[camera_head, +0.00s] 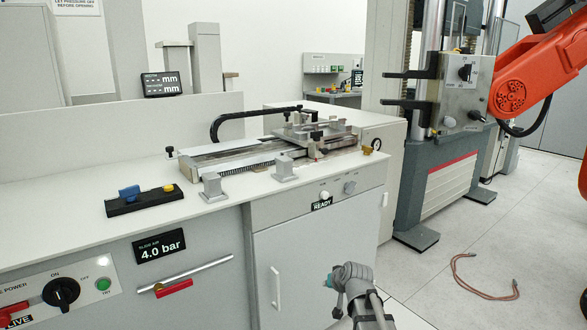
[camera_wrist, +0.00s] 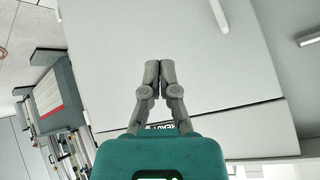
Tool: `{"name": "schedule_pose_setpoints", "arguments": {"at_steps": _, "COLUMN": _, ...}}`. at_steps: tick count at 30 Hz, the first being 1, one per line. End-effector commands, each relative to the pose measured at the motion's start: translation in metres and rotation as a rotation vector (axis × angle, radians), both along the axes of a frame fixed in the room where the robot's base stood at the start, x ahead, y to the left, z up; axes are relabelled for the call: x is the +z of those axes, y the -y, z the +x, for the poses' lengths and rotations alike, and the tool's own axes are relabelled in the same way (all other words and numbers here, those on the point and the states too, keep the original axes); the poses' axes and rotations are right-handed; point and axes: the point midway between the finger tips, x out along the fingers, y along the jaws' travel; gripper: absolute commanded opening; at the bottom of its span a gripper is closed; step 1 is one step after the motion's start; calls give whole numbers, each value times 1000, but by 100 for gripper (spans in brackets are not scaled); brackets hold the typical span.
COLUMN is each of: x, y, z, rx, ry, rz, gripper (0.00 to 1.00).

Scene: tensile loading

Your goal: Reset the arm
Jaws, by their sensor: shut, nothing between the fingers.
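My gripper (camera_wrist: 160,68) shows in the wrist view with its two grey fingers together and nothing between them. Its teal body fills the bottom of that view. In the head view, a grey jointed part of my arm or gripper (camera_head: 350,272) shows at the bottom centre, in front of the white cabinet (camera_head: 305,268). The fingertips cannot be made out there. The cabinet's pale front lies behind the fingers in the wrist view (camera_wrist: 215,70), and I cannot tell the gap between them.
The white bench (camera_head: 95,185) carries a slide fixture (camera_head: 235,155), two grey blocks and a black tray (camera_head: 145,200). A testing machine (camera_head: 435,190) stands at the right. A reddish hose (camera_head: 480,292) lies on the floor, which is otherwise mostly clear there.

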Motion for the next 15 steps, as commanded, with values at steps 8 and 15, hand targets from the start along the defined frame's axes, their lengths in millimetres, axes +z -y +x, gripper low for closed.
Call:
{"name": "schedule_pose_setpoints", "arguments": {"at_steps": 8, "x": -38, "y": 25, "z": -107, "rx": 36, "ry": -344, "rz": -150, "gripper": 0}}
{"name": "schedule_pose_setpoints", "arguments": {"at_steps": 15, "x": -50, "y": 43, "z": -164, "rx": 26, "ry": -537, "rz": -234, "gripper": 0}}
